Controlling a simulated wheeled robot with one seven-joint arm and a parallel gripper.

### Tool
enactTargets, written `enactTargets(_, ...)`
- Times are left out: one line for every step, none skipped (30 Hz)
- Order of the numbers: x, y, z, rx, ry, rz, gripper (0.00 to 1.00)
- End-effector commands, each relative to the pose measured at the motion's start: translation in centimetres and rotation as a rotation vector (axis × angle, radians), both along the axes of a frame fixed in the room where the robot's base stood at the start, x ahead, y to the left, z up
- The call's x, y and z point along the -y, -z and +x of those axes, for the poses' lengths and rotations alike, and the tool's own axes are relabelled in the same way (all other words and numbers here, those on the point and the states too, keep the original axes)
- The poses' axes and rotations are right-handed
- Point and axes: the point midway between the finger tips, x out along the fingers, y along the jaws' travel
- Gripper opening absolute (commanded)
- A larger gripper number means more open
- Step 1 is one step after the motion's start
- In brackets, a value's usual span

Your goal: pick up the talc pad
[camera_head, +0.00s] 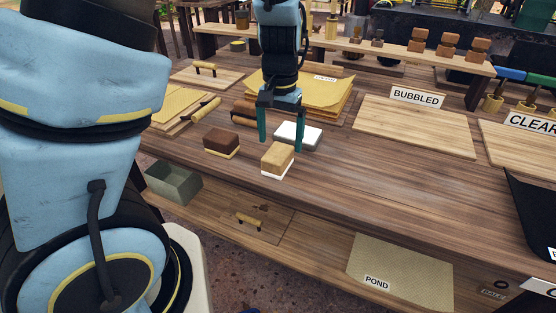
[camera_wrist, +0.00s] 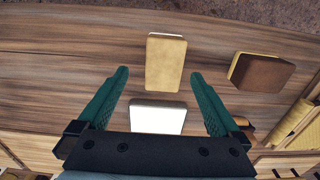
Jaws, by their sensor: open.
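Three small pads are on the wooden bench, and no label shows which is the talc pad. One is a flat white slab (camera_head: 305,136). One has a tan top and white base (camera_head: 277,160). One has a dark brown top and cream base (camera_head: 221,143). My gripper (camera_head: 278,147) is open and empty, pointing down above the bench behind the tan pad. In the wrist view, the tan pad (camera_wrist: 166,62) shows between and beyond the fingertips. The white slab (camera_wrist: 158,117) shows between the fingers, nearer the palm. The brown pad (camera_wrist: 262,73) is to the right.
Yellow sheets (camera_head: 318,90) are stacked behind the pads. A brown object (camera_head: 243,112) lies beside my gripper. A board by the BUBBLED sign (camera_head: 412,132) is to the right. A grey-green bin (camera_head: 173,182) sits lower left.

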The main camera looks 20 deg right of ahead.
Motion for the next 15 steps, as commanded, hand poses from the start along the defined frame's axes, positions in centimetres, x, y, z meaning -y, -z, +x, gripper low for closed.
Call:
enactTargets(-0.1,0.6,0.0,-0.001,-0.001,0.001,1.0)
enactTargets(-0.1,0.8,0.0,-0.001,-0.001,0.001,1.0)
enactTargets(-0.1,1.0,0.0,0.0,-0.001,0.001,1.0)
enactTargets(-0.1,1.2,0.0,-0.001,-0.001,0.002,1.0)
enactTargets(-0.1,1.3,0.0,0.0,-0.001,0.001,1.0)
enactTargets(-0.1,1.5,0.1,0.0,-0.002,0.001,1.0)
enactTargets(-0.2,1.8,0.1,0.0,-0.002,0.001,1.0)
enactTargets(-0.2,2.1,0.2,-0.001,-0.002,0.002,1.0)
enactTargets(-0.3,2.6,0.2,-0.002,-0.003,0.003,1.0)
enactTargets(-0.3,3.0,0.3,-0.002,-0.003,0.003,1.0)
enactTargets(-0.4,3.4,0.4,-0.003,-0.003,0.004,1.0)
enactTargets(-0.4,3.9,0.5,-0.002,-0.003,0.003,1.0)
enactTargets(-0.5,4.3,0.6,-0.002,-0.004,0.004,1.0)
enactTargets(-0.5,4.9,0.6,-0.002,-0.003,0.003,1.0)
enactTargets(-0.4,5.4,0.5,-0.001,-0.002,0.001,1.0)
